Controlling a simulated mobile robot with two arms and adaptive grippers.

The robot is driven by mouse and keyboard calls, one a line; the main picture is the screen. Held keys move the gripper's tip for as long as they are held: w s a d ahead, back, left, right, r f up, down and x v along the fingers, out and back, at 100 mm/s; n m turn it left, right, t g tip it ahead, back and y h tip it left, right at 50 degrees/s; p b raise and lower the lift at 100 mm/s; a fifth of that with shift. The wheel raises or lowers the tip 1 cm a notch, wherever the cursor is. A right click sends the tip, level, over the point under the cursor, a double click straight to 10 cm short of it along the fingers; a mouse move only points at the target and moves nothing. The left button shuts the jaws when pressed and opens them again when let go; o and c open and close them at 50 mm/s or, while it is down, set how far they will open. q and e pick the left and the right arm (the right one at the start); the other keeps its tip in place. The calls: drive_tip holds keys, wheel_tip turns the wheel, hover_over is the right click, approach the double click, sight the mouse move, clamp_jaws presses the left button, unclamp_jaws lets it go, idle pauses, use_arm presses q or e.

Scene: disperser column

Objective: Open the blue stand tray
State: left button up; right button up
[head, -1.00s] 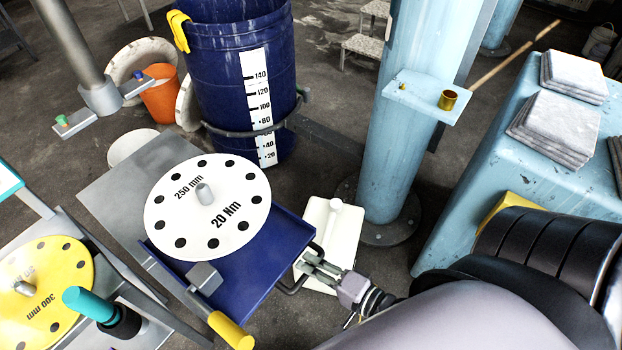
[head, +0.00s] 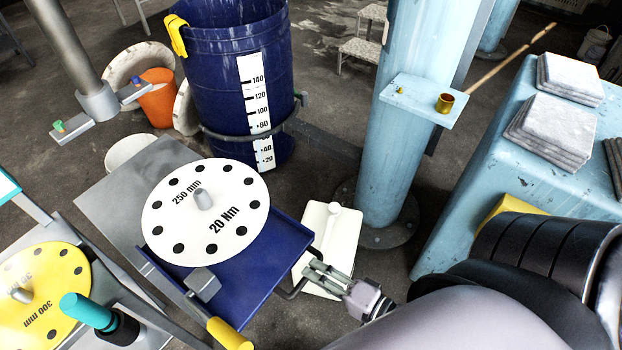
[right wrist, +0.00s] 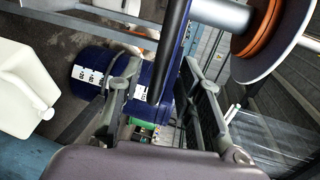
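The blue stand tray (head: 262,277) lies under a white disc marked "250 mm" and "20 Nm" (head: 230,181). A thin dark handle (head: 294,292) sticks out from the tray's right side. My right gripper (head: 311,273) is at this handle, low in front of the white container. In the right wrist view, its two fingers (right wrist: 160,88) stand apart with a dark bar (right wrist: 172,50) running between them; they look open around it. Whether a finger touches the bar is unclear. My left gripper is not in view.
A white container (head: 327,240) stands on the floor behind my right gripper, beside the light-blue column (head: 400,130). A yellow grip (head: 228,334) juts out at the tray's front. A yellow-disc stand (head: 40,280) is at left, a blue barrel (head: 225,90) behind.

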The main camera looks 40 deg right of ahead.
drive_tip(key=v, duration=0.9)
drive_tip(key=shift+s, duration=0.25)
